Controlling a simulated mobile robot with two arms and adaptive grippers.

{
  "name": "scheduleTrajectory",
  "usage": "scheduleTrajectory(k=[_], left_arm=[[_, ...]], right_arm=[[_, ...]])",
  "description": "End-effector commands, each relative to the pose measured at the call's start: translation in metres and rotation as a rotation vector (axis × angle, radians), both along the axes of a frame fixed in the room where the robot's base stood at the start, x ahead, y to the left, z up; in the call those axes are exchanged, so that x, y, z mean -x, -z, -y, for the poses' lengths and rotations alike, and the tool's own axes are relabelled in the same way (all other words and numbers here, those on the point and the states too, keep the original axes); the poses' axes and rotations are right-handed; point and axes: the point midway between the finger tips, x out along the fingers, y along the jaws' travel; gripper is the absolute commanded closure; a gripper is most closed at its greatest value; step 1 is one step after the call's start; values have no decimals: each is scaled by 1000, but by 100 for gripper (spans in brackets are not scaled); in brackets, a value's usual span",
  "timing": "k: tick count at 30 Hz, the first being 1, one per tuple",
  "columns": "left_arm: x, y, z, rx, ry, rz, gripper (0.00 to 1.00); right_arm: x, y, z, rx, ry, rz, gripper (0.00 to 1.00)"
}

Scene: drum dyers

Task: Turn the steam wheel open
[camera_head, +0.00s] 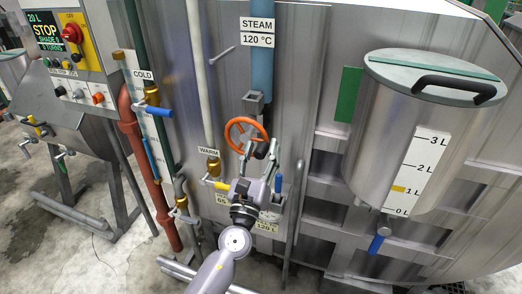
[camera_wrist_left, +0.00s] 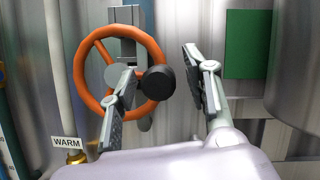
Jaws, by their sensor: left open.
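The orange steam wheel (camera_head: 229,130) sits on the blue steam pipe (camera_head: 262,70), below the sign "STEAM 120 °C" (camera_head: 257,32). In the left wrist view the wheel (camera_wrist_left: 80,72) faces me, with a round black knob (camera_wrist_left: 158,83) at its right rim. My left gripper (camera_head: 259,152) is at the wheel's lower right in the head view. Its fingers (camera_wrist_left: 165,88) are open, one on each side of the knob. The left finger overlaps the wheel in the picture; I cannot tell whether either finger touches the knob. My right gripper is not in view.
A lidded measuring tank (camera_head: 385,130) with a litre scale stands at the right. The warm pipe with its brass valve (camera_head: 213,167) is left of the wheel. A control panel (camera_head: 62,50) and red pipe (camera_head: 133,130) are further left. A green plate (camera_wrist_left: 248,44) is right of the fingers.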

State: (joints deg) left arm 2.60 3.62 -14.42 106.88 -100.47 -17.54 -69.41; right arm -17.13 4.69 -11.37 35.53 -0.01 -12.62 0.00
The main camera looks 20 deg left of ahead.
Motion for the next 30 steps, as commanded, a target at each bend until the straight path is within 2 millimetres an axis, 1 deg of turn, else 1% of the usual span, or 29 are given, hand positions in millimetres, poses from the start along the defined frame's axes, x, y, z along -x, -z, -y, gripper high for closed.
scheduleTrajectory(k=[3, 22, 23, 30], left_arm=[[0, 0, 0, 0, 0, 0, 57], [1, 0, 0, 0, 0, 0, 99], [1, 0, 0, 0, 0, 0, 100], [1, 0, 0, 0, 0, 0, 100]], right_arm=[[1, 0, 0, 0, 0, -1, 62], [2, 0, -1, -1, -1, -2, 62], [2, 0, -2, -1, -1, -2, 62], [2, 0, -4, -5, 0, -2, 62]])
